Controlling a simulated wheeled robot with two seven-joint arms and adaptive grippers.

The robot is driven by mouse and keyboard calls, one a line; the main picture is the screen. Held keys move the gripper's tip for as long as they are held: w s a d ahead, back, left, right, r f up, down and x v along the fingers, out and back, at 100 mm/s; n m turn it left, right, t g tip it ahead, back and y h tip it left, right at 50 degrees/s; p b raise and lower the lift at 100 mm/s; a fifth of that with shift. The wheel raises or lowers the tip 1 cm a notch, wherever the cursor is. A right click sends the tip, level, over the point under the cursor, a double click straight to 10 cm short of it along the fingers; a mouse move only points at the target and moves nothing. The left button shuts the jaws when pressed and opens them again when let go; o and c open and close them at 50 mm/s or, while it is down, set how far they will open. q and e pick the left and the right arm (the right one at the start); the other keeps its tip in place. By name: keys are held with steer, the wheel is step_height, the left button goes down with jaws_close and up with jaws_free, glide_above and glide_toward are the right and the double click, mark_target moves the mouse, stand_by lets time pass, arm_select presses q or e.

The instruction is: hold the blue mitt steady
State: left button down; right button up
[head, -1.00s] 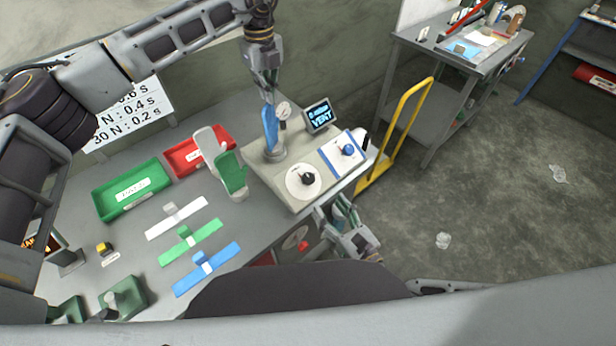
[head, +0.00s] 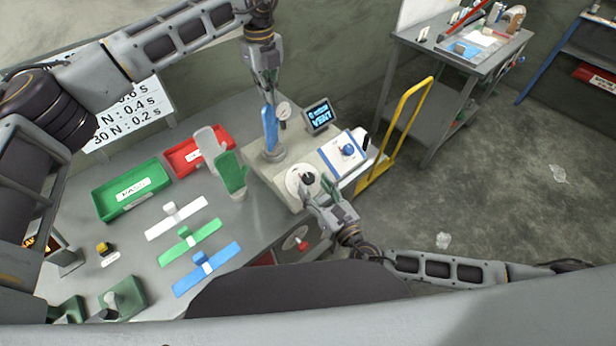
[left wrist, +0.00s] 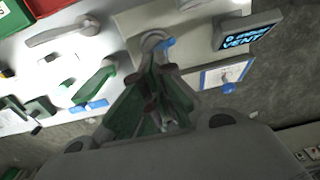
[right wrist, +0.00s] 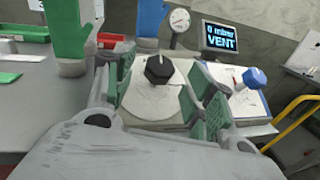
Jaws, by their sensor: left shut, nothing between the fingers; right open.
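The blue mitt (head: 270,130) stands upright on a round base at the back of the pale console (head: 300,175). My left gripper (head: 267,98) points down at the mitt's top and is shut with nothing in it. In the left wrist view its fingers (left wrist: 160,95) cover most of the mitt; only a blue bit (left wrist: 168,43) shows. I cannot tell whether they touch it. My right gripper (head: 328,196) is open at the console's front, by the black knob (head: 308,178). In the right wrist view the knob (right wrist: 158,69) appears between its fingers, and the mitt stands behind.
A gauge (head: 283,111) and a screen reading VENT (head: 319,115) stand beside the mitt. A blue knob (head: 348,149) is on the console's right.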

mark_target(308, 180)
steer(key=shift+x, duration=2.1)
steer(key=c, duration=1)
steer(key=shift+m+h, duration=0.8)
steer(key=shift+h, duration=0.1)
steer(key=shift+r+m+t+h, duration=0.1)
steer(key=shift+m+t+h, duration=0.3)
steer(key=shift+m+h, duration=2.5)
steer(key=shift+m, duration=0.1)
steer(key=shift+d+m+g+h, duration=0.1)
steer(key=shift+m+g+h, duration=0.8)
steer(key=shift+m+h, duration=0.65)
steer(key=shift+d+m+g+h, duration=0.1)
steer(key=shift+m+g+h, duration=0.8)
steer(key=shift+m+h, duration=0.6)
steer(key=shift+m, duration=0.45)
